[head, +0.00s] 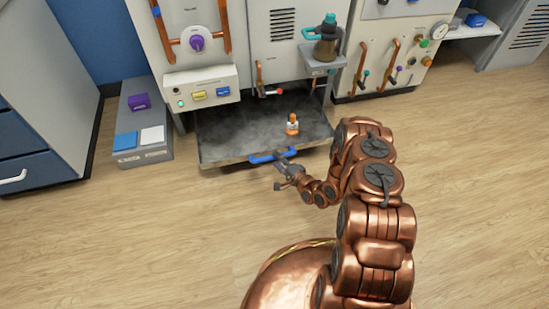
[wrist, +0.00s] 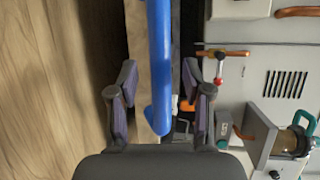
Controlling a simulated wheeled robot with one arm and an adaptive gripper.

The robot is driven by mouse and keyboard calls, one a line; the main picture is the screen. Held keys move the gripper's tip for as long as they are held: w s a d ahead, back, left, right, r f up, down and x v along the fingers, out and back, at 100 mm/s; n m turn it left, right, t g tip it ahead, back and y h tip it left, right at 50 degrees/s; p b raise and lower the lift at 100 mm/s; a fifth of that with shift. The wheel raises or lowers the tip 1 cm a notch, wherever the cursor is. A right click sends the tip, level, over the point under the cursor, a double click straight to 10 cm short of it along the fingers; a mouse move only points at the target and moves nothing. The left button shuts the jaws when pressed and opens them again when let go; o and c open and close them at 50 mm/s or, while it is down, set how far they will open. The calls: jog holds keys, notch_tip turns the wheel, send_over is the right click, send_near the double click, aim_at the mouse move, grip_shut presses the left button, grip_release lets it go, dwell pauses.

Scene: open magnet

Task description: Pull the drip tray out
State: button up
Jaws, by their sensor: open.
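The drip tray (head: 232,132) is a wide, shallow, dark grey tray low at the front of the white machine, projecting from beneath its panels. A blue bar handle (head: 262,157) runs along the middle of its front edge. My gripper (head: 283,161) is at the handle's right part in the head view. In the wrist view, the blue handle (wrist: 160,60) passes between the two fingers of my open gripper (wrist: 159,85), with gaps on both sides. A small white and orange bottle (head: 292,125) stands on the tray, towards its right side.
A grey step (head: 145,150) with purple, blue and white blocks stands left of the tray. A dark jug (head: 327,45) with a teal top sits on a shelf above right. A red-tipped valve (head: 268,92) hangs above the tray. The wooden floor in front is clear.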

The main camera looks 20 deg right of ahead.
jog(key=v, duration=0.9)
jog(key=shift+w, duration=0.1)
dwell(0.3)
